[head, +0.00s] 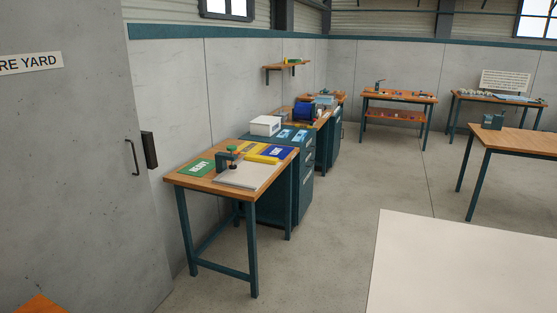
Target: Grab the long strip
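I cannot pick out the long strip for certain in the head view. On the near workbench (181,180) at centre left, a green mat (197,168), a yellow mat (268,150) and a blue mat (281,153) carry small lettering. A pale flat board (250,176) lies at the bench's front right, with a dark clamp-like tool (226,161) at its left. Small pale and bluish items (503,95) lie on the far right bench, too small to tell apart. My gripper is not in view.
Dark cabinets (304,172) stand behind the near bench. A wooden-topped table (515,141) stands at right, and a bench with a lower shelf (394,97) at the back. A large pale flat surface (470,265) fills the bottom right. The middle floor (370,180) is clear.

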